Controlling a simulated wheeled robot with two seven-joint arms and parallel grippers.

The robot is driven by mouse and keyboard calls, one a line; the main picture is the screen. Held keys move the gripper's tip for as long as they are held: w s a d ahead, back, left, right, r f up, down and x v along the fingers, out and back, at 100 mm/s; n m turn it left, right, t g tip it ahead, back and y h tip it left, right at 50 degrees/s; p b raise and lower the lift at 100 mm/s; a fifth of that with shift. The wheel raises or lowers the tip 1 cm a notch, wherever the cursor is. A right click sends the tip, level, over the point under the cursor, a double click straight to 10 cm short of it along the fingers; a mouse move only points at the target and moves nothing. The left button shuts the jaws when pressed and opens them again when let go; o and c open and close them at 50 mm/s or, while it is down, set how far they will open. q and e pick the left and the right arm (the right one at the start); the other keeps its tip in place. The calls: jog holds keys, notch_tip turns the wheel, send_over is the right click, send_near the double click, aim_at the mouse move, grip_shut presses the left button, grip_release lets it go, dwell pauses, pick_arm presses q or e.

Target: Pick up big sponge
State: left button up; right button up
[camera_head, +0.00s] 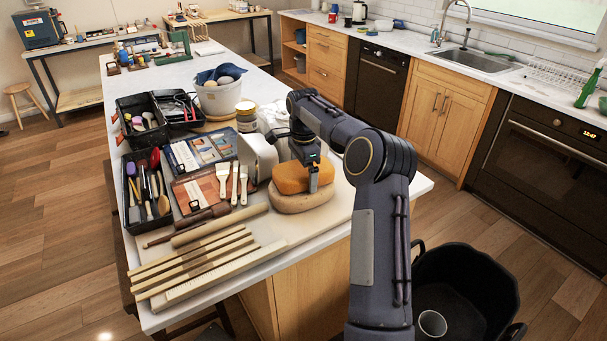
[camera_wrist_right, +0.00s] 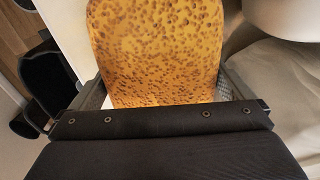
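The big sponge (camera_head: 291,179) is an orange, rounded block on top of a tan rounded slab (camera_head: 297,203), near the right side of the worktable. In the right wrist view the sponge (camera_wrist_right: 158,50) is yellow-orange with many dark pores and fills the middle. My right gripper (camera_head: 313,180) reaches down over the sponge. Its two fingers (camera_wrist_right: 162,82) stand on opposite sides of the sponge, close against its edges. I cannot tell whether they press on it. No gap shows between the sponge and the slab. My left gripper is not in view.
Close left of the sponge are a white block (camera_head: 262,158) and brushes (camera_head: 233,187). A jar (camera_head: 246,120) and a white bucket (camera_head: 219,97) stand behind. Wooden strips (camera_head: 200,265) lie at the front. A black tub (camera_head: 460,290) stands on the floor at right.

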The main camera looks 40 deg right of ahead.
aim_at(302, 169)
jog(key=c, duration=0.8)
jog(key=shift+r, duration=0.15)
jog(key=shift+r, duration=0.2)
jog(key=r, duration=0.3)
jog(key=shift+a, duration=0.25)
jog(key=a+r, duration=0.1)
jog(key=s+a+r+b, duration=0.1)
jog(key=r, duration=0.1)
jog(key=s+a+r, duration=0.1)
jog(key=shift+a+r, duration=0.25)
jog(key=shift+r, duration=0.15)
jog(key=s+a+r+b, duration=0.2)
jog(key=s+a+r, duration=0.2)
jog(key=a, duration=0.4)
jog(key=shift+s+r+b, duration=0.3)
jog(key=shift+s+b, duration=0.1)
jog(key=shift+s, duration=0.05)
